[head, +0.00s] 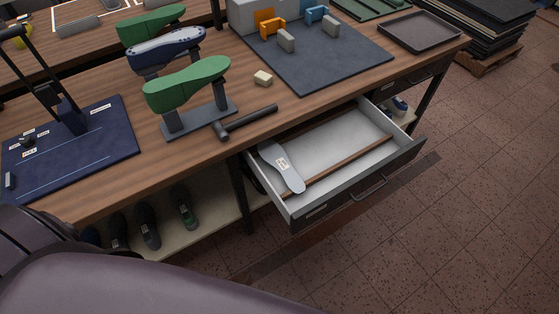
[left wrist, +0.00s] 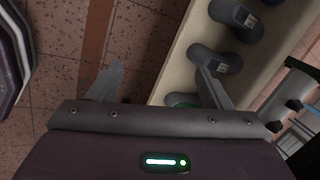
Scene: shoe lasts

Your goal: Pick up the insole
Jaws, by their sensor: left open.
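A pale grey insole (head: 281,167) with a small white label lies in the left part of the open drawer (head: 345,122) in the head view. Its near end reaches close to the drawer's front left corner. My left gripper (left wrist: 160,88) shows in the left wrist view, with its two fingers spread wide and nothing between them. It points down toward the floor and the lower shelf, away from the insole. The insole does not show in the left wrist view. My left arm fills the bottom left of the head view, and its gripper is hidden there. My right gripper is not in view.
Green shoe lasts (head: 188,84) on stands, a hammer (head: 245,122) and a blue mat (head: 70,150) are on the wooden bench. Several shoes (head: 148,226) stand on the lower shelf, also seen in the left wrist view (left wrist: 215,60). Floor right of the drawer is clear.

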